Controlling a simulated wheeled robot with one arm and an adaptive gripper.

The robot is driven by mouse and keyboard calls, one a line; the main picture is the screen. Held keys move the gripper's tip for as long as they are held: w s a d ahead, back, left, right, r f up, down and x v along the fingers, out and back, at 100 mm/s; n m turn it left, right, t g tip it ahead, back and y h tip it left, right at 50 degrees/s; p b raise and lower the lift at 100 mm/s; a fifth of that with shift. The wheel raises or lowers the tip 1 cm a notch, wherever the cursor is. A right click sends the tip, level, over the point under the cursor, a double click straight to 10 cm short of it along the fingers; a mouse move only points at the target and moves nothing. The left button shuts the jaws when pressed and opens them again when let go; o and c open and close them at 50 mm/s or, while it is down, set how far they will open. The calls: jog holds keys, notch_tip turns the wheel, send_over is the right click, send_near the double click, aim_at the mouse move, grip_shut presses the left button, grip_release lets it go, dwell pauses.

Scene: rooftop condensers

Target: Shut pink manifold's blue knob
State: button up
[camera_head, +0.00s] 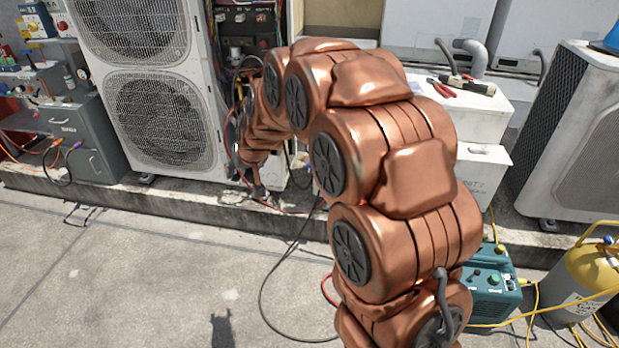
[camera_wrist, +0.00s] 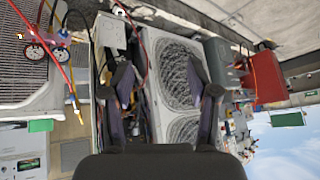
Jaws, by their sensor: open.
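My gripper (camera_wrist: 167,92) is open and empty in the wrist view, its two dark fingers spread in front of a fan-fronted condenser (camera_wrist: 172,75). A small gauge set with red and blue parts (camera_wrist: 48,45) shows at the upper left of the wrist view, well outside the fingers. Its body looks partly pinkish, but I cannot tell for sure that it is the pink manifold. No blue knob can be made out clearly on it. In the head view my copper arm covers the middle, and my gripper's fingers are not clear there.
In the head view, a grey cabinet (camera_head: 84,138) stands left of the tall condenser (camera_head: 150,65). Red-handled pliers (camera_head: 441,87) lie on a white box right of my arm. A teal machine (camera_head: 489,283) and yellow cylinder (camera_head: 590,268) stand lower right. Bare concrete lies lower left.

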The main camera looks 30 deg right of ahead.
aim_at(309, 169)
jog(key=w+d+f+m+t+h+b, duration=0.1)
jog(key=w+d+f+t+h+b, duration=0.15)
jog(key=w+d+f+b, duration=0.45)
jog(key=w+d+f+m+t+h+b, duration=0.25)
jog(key=w+d+f, duration=0.45)
jog(key=w+f, duration=0.45)
jog(key=w+d+f+m+t+h+b, duration=0.1)
jog(key=w+d+f+h+b, duration=0.1)
jog(key=d+f+h+b, duration=0.45)
jog(key=w+d+f+m+h+b, duration=0.15)
jog(key=d+f+b, duration=0.25)
jog(key=d+f, duration=0.6)
jog(key=shift+y, duration=0.3)
jog(key=shift+w+d+r+b, duration=0.2)
jog(key=shift+w+d+r, duration=0.1)
jog(key=shift+w+d, duration=0.4)
jog(key=shift+w+d+r+b, duration=0.2)
jog(key=shift+w+d+r, duration=0.05)
jog(key=shift+w+d, duration=0.45)
jog(key=shift+w+d+r+b, duration=0.2)
jog(key=shift+w+d+r, duration=0.1)
jog(key=shift+w+d, duration=0.4)
jog(key=shift+w+d+f, duration=0.15)
jog(key=shift+w+d, duration=0.15)
jog(key=shift+w, duration=0.05)
jog(key=shift+w+d+b, duration=0.3)
jog(key=shift+w+d, duration=0.15)
jog(key=shift+w, duration=0.1)
